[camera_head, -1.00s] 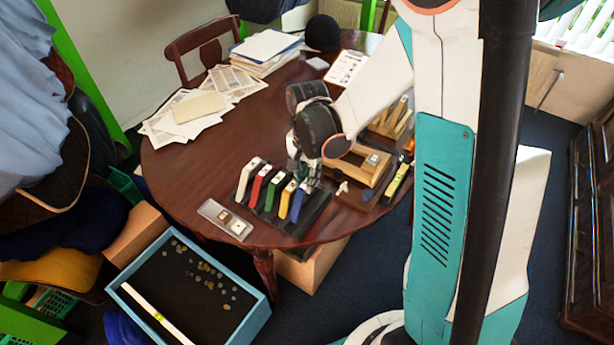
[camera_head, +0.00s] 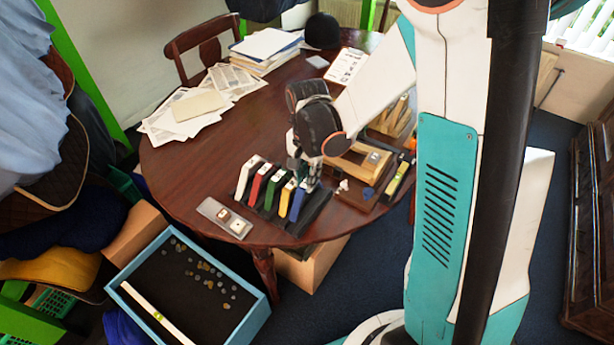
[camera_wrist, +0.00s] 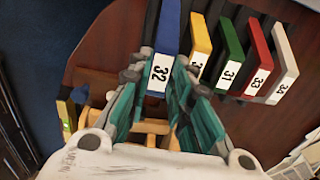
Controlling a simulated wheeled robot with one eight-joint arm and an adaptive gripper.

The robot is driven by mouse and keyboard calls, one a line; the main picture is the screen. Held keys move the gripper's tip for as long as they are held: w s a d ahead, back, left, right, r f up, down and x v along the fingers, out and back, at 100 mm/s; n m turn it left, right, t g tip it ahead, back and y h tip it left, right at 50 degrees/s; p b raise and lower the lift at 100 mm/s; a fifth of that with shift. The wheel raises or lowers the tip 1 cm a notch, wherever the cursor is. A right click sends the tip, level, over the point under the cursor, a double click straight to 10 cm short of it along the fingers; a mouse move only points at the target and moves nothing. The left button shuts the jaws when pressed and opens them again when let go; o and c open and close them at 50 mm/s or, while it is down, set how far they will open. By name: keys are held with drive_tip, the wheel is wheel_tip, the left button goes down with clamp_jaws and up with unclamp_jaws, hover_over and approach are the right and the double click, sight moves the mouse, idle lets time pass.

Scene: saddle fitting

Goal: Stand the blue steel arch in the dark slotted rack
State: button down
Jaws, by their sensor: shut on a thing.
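The blue steel arch (camera_head: 297,207), labelled 32, stands upright in line with the other coloured arches at the right end of their row. It also shows between my fingers in the wrist view (camera_wrist: 168,30). My gripper (camera_head: 303,180) is shut on its upper, labelled end, with one finger on each side (camera_wrist: 160,82). The dark slotted rack (camera_head: 316,213) lies beneath the row on the table. The arch's lower end is at the rack, but I cannot tell how deep it sits in its slot.
White (camera_head: 246,178), red (camera_head: 261,186), green (camera_head: 272,193) and yellow (camera_head: 286,198) arches stand close to the left of the blue one. A grey tray (camera_head: 212,209) lies in front. A wooden stand (camera_head: 352,195) is close on the right. Papers (camera_head: 185,112) lie at the back left.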

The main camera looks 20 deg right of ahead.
drive_tip(key=shift+f+b, duration=1.85)
drive_tip(key=shift+f, duration=0.05)
idle(2.3)
idle(0.4)
drive_tip(key=c, duration=1)
unclamp_jaws()
drive_tip(key=shift+o, duration=0.2)
drive_tip(key=shift+r+p, duration=1.75)
drive_tip(key=shift+r, duration=0.8)
drive_tip(key=shift+r+p, duration=1)
drive_tip(key=shift+r, duration=0.5)
